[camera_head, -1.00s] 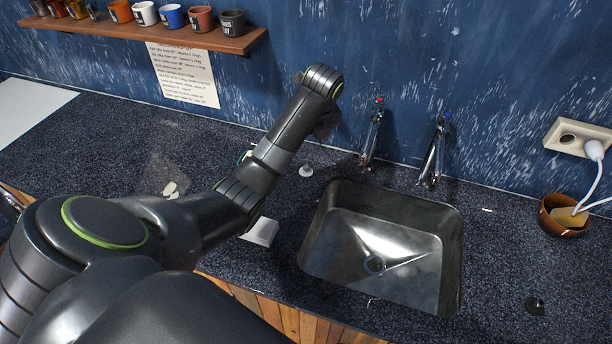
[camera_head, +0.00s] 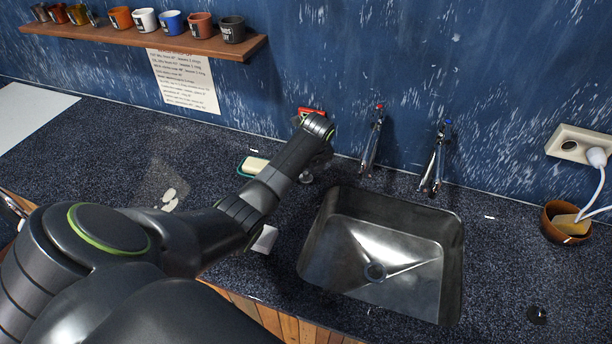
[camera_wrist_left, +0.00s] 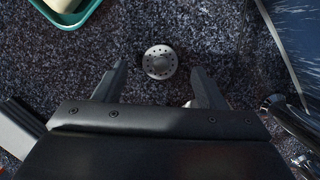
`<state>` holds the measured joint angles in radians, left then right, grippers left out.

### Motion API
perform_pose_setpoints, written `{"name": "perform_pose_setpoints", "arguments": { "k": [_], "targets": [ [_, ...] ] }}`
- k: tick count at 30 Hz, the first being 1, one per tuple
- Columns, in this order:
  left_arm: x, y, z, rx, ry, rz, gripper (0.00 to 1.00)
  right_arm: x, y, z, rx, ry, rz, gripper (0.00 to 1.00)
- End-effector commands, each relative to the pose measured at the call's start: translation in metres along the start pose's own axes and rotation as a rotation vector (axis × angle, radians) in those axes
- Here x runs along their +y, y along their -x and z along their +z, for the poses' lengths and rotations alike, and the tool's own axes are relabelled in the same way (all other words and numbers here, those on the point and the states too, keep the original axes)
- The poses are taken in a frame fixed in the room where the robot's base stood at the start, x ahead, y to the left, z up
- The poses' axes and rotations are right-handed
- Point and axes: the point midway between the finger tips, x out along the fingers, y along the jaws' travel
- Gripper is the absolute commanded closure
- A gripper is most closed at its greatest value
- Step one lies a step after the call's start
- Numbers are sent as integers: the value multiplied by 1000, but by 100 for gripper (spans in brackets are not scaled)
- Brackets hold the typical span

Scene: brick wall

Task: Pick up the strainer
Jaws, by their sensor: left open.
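The strainer (camera_wrist_left: 160,62) is a small round metal disc with holes, lying on the dark speckled counter. In the left wrist view it lies just beyond and between the two fingertips of my left gripper (camera_wrist_left: 158,82), which is open and empty. In the head view the strainer (camera_head: 306,177) shows beside the end of my left arm, left of the sink, partly covered. The left gripper's fingers are mostly hidden behind the wrist there, around the end of the arm (camera_head: 322,160). My right gripper is not in view.
A metal sink (camera_head: 340,262) with two taps (camera_head: 372,140) (camera_head: 436,160) lies to the right. A teal soap dish (camera_head: 243,170) with soap is left of the arm. A brown bowl (camera_head: 566,232) stands at far right. A shelf (camera_head: 140,40) of mugs hangs on the wall.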

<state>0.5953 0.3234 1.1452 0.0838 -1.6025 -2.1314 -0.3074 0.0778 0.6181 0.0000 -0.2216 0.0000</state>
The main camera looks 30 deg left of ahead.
Motion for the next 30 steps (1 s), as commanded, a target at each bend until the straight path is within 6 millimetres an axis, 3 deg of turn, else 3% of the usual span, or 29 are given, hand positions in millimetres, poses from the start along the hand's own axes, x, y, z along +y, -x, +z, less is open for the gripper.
{"name": "perform_pose_setpoints", "arguments": {
  "k": [6, 14, 25, 30],
  "targets": [
    [0, -19, 0, 0, -1, 1, 36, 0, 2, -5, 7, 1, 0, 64],
    [0, -20, 0, -1, -1, -1, 36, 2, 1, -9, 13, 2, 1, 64],
    [0, -20, 0, -1, 0, -1, 83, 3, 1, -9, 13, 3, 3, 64],
    [0, -20, 0, -1, 0, -1, 83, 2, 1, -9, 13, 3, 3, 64]
  ]
}}
